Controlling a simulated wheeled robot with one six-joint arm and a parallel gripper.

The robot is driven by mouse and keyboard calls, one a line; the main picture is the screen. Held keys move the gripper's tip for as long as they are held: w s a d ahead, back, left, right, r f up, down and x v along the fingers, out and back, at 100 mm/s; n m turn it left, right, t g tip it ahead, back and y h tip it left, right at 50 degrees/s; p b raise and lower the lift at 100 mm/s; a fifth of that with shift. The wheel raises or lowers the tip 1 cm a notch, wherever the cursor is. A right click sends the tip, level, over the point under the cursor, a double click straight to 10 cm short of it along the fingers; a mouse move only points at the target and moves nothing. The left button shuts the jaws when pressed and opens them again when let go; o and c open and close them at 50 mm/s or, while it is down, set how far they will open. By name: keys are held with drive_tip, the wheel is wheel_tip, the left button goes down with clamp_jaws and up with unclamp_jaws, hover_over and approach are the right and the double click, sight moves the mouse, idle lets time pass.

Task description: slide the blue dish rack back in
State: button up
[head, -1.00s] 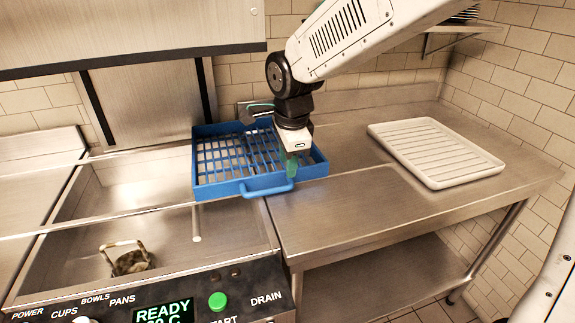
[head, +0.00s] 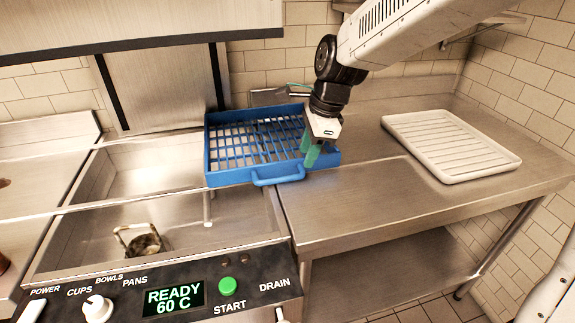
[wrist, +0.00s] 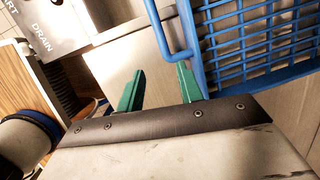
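The blue dish rack (head: 215,172), an empty grid tray with a front handle (head: 278,176), lies across the right end of the steel basin and the adjoining counter. My gripper (head: 312,155) has green fingers and hangs at the rack's front right part, right of the handle. In the wrist view, my gripper (wrist: 158,82) has its fingers apart with nothing between them. The handle shows there (wrist: 181,54), close to the right fingertip; I cannot tell whether they touch. Part of the rack's right side is hidden behind the gripper in the head view.
A white ribbed tray (head: 455,171) lies on the steel counter (head: 360,200) to the right. The basin (head: 100,232) holds a small dark object with a pale loop (head: 143,241). A control panel (head: 245,298) reading READY 60 C runs along the front. The counter's front is clear.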

sight(280, 178)
drive_tip(key=a+f, duration=0.1)
drive_tip(key=f, duration=0.1)
drive_tip(key=a+f+n+y, duration=0.1)
drive_tip(key=a+f, duration=0.1)
drive_tip(key=a+f+y, duration=0.1)
drive_tip(key=a+f, duration=0.1)
drive_tip(key=f, duration=0.1)
drive_tip(key=shift+w+a+n, duration=0.25)
drive_tip(key=shift+w+n, duration=0.05)
drive_tip(key=shift+w, duration=0.1)
clamp_jaws()
